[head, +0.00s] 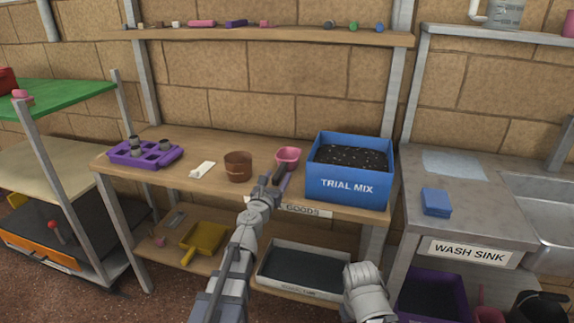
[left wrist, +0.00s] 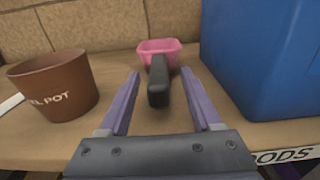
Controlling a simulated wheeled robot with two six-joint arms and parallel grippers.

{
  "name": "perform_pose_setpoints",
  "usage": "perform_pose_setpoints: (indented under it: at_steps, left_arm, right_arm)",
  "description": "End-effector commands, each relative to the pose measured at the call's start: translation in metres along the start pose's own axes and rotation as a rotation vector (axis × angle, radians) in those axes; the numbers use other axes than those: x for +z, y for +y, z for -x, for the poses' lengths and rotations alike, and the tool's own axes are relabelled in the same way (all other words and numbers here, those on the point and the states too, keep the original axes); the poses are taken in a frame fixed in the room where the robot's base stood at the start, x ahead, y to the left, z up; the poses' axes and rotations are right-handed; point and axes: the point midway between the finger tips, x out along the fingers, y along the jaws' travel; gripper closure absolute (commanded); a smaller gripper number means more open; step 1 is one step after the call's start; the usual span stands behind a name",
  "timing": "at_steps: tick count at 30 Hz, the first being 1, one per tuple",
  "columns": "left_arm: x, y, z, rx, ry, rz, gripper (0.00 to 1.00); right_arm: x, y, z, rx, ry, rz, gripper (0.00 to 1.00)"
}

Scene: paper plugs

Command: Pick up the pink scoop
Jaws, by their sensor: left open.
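The pink scoop (head: 288,155) lies on the wooden bench, between the brown pot and the blue bin, with a pink bowl and a dark handle. In the left wrist view, its bowl (left wrist: 148,47) is at the far side and the dark handle points toward me. My left gripper (head: 276,176) is open just in front of the scoop. In the left wrist view, the handle's near end lies between the open fingers (left wrist: 160,78), with a gap on both sides. My right gripper does not show; only a grey part of my right arm is at the bottom of the head view.
The blue TRIAL MIX bin (head: 345,188) stands close right of the scoop. A shelf (head: 290,36) runs above the bench.

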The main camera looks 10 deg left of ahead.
Motion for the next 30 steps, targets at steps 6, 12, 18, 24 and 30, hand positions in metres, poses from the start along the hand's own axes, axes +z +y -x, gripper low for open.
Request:
perform_pose_setpoints:
  at_steps: [6, 12, 18, 24, 30]
  left_arm:
    - [0.004, 0.002, -0.036, -0.001, 0.0, 0.0, 0.35]
    - [0.004, 0.001, -0.041, -0.001, 0.0, 0.0, 0.35]
    - [0.004, 0.002, -0.04, -0.001, 0.0, 0.0, 0.46]
    - [0.004, 0.002, -0.04, 0.0, 0.0, 0.0, 0.69]
    - [0.004, 0.002, -0.04, 0.0, 0.0, 0.0, 0.91]
  right_arm:
    - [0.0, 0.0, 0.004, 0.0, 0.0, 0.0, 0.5]
    - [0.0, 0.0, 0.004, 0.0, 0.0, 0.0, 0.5]
    - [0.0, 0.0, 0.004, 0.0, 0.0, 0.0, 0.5]
    - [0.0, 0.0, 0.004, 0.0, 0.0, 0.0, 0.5]
    - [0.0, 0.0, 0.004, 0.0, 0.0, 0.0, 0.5]
